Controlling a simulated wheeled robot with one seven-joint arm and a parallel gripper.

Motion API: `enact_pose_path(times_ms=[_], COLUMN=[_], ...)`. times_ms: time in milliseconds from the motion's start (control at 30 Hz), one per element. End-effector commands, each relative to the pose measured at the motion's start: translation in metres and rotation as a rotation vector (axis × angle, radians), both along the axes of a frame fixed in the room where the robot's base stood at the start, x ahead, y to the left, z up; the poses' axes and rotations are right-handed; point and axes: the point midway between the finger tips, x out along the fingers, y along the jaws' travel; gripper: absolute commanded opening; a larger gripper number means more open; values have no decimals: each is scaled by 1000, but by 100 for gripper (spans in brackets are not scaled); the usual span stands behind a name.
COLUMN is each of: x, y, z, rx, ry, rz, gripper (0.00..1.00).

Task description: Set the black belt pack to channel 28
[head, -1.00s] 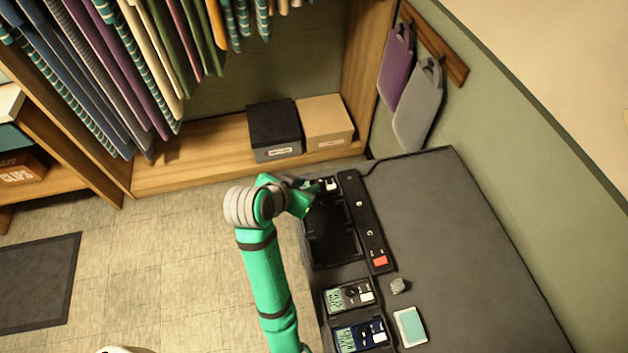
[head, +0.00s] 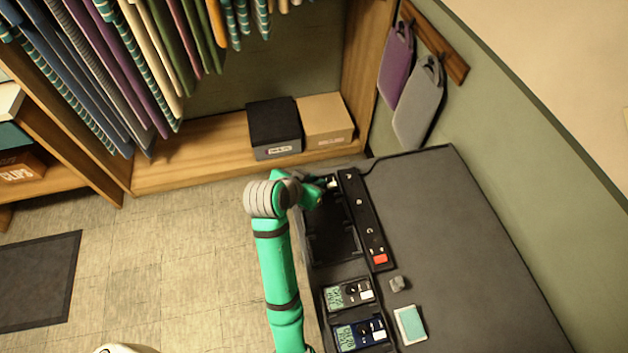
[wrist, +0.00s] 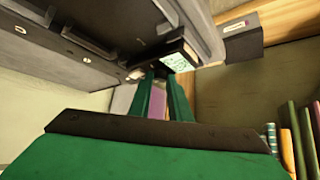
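My gripper (head: 322,186) is over the far end of the dark rack at the table's left edge. The wrist view shows its two green fingers (wrist: 164,90) apart, with a gap between them. Their tips are close to a small dark pack with a lit screen (wrist: 179,62); contact is unclear. In the head view my gripper hides most of this pack, leaving a white part (head: 332,182) showing, so its colour and channel cannot be told. A black pack (head: 348,295) with a screen, dial and white button lies nearer. A dark blue pack (head: 361,334) lies beside it; both readings are too small.
The rack's middle bay (head: 332,235) is empty. A strip with small controls and a red switch (head: 380,258) runs alongside. A grey lump (head: 397,284) and a teal-topped pad (head: 410,326) lie right of the packs. The grey tabletop (head: 465,250) is otherwise clear.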

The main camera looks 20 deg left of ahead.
Motion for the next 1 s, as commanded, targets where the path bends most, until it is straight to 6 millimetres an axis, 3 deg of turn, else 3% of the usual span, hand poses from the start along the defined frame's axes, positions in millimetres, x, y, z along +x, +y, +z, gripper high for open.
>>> enact_pose_path(times_ms=[667,1000], x=[1,5], y=[4,9], z=[1,2], rx=[1,-1], ry=[-1,-2], rz=[-124,-385], gripper=[0,0])
